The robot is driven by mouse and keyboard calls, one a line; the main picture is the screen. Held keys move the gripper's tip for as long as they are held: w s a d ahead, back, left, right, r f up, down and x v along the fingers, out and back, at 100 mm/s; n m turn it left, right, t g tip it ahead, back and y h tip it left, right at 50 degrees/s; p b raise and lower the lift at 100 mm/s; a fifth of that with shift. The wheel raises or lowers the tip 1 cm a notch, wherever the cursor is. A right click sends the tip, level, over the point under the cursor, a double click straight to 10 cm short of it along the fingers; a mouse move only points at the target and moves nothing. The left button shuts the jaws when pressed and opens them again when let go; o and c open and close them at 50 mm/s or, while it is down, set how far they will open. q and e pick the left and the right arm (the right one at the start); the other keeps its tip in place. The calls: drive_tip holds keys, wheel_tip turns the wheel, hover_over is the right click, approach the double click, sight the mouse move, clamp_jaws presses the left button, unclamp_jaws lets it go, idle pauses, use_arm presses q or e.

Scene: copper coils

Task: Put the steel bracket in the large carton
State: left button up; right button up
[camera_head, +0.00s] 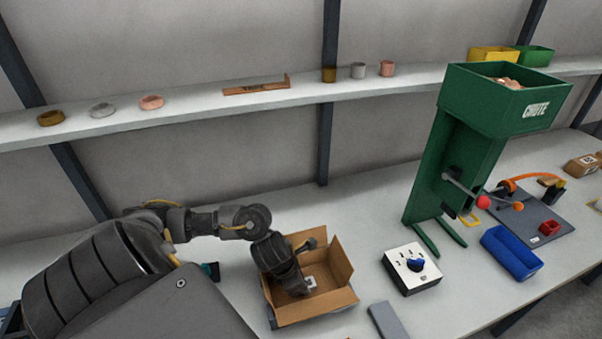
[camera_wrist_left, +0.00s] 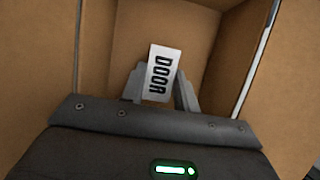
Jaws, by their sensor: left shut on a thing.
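The large carton (camera_head: 318,307) stands open on the bench, its flaps spread. It also fills most of the left wrist view (camera_wrist_left: 225,70). My left gripper (camera_head: 303,287) reaches down inside it. In the left wrist view its two grey fingers are shut on the steel bracket, whose visible face is a white plate lettered DOOR (camera_wrist_left: 164,72). The rest of the bracket is hidden by the fingers and the plate. In the head view only a small pale patch of it (camera_head: 310,283) shows beside the gripper. I cannot tell whether it touches the carton floor. My right gripper is not in view.
A white control box with a blue knob (camera_head: 412,268) stands right of the carton, with a grey block (camera_head: 388,321) in front. The green chute (camera_head: 505,100) rises behind, and a blue tray (camera_head: 511,253) lies farther right. A shelf with rings (camera_head: 151,102) runs behind.

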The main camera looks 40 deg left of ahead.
use_arm(q)
drive_tip(key=shift+f, duration=0.15)
drive_tip(key=o, duration=1.1)
drive_tip(key=shift+c, duration=0.2)
drive_tip(key=shift+s+a+r, duration=0.1)
drive_tip(key=shift+r, duration=0.55)
drive_tip(key=v, duration=1.1)
drive_tip(key=shift+s, duration=0.1)
